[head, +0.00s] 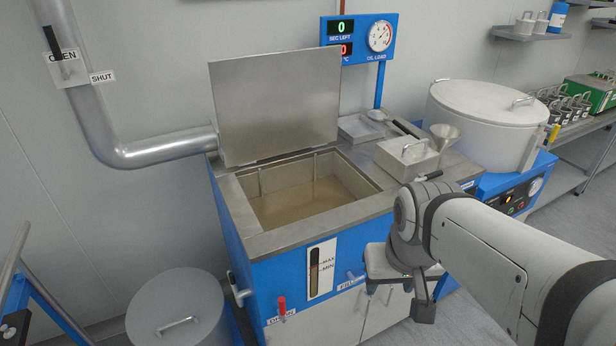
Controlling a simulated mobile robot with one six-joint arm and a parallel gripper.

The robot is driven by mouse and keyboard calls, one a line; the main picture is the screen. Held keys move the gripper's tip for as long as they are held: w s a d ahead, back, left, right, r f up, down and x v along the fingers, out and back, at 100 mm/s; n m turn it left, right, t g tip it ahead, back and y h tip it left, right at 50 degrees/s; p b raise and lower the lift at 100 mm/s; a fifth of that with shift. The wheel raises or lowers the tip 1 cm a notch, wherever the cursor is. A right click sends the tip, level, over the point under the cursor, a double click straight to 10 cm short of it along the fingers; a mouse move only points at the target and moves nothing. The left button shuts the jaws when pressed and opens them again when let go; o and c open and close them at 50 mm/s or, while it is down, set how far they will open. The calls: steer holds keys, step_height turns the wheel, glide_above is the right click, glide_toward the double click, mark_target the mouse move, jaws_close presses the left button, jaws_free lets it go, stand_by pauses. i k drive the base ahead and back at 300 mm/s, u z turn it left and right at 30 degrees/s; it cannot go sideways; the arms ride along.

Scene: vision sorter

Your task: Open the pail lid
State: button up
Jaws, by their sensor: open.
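A grey round pail (165,335) stands on the floor at the lower left of the head view, cut off by the bottom edge. My gripper (398,298) is at the right of centre, in front of the blue cabinet and well to the right of the pail. It points down, open and apart from the pail. Part of the hand is hidden by my arm.
A blue fryer-like tank (225,210) with its hinged cover (277,105) raised stands between pail and gripper. A red drain handle (282,305) sticks out of its front. A blue rail (55,300) stands left of the pail. A large lidded pot (485,115) is at the right.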

mark_target(183, 307)
steer(key=i, duration=0.65)
steer(key=u, duration=1)
steer(key=k, duration=0.5)
steer(key=u, duration=0.85)
steer(key=k, duration=0.6)
steer(key=z, duration=0.15)
steer(key=i, duration=1.05)
steer(key=z, duration=0.25)
